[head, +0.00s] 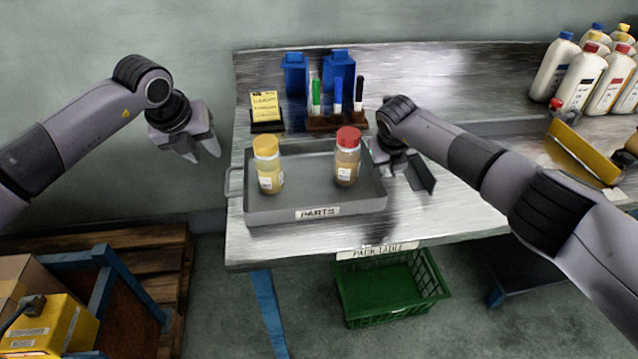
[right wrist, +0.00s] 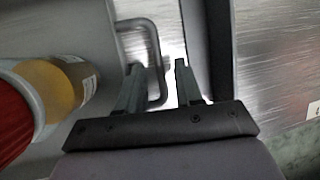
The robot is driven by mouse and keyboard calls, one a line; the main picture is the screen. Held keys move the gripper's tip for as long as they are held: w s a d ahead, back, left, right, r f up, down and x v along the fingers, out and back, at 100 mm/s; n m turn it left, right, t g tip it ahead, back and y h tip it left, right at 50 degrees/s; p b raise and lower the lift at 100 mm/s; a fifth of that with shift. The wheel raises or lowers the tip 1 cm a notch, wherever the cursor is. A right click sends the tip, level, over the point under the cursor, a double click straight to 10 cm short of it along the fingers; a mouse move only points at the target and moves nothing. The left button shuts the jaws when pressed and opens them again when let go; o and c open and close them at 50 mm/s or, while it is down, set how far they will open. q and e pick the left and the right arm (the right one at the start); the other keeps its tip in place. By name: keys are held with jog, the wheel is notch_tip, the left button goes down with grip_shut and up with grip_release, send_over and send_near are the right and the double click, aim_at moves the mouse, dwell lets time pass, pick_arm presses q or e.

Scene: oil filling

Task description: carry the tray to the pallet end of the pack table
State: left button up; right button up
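The grey tray (head: 290,210) labelled PARTS sits on the left end of the steel pack table (head: 465,205). It holds a yellow-capped bottle (head: 268,165) and a red-capped bottle (head: 347,158), both upright. My left gripper (head: 201,152) is open and empty, in the air left of the tray, above and apart from its left handle (head: 231,182). My right gripper (head: 398,172) is at the tray's right side. In the right wrist view its fingers (right wrist: 158,82) are apart, with the tray's right handle (right wrist: 153,50) between them. Contact cannot be told.
Behind the tray stand a marker rack (head: 335,123), blue containers (head: 339,70) and a yellow note block (head: 264,106). Several white bottles (head: 585,80) stand far right. A wooden pallet (head: 150,250) is on the floor, lower left.

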jog(key=v, duration=1.1)
jog(key=shift+s+r, duration=0.2)
jog(key=shift+r, duration=0.1)
jog(key=shift+a, duration=0.1)
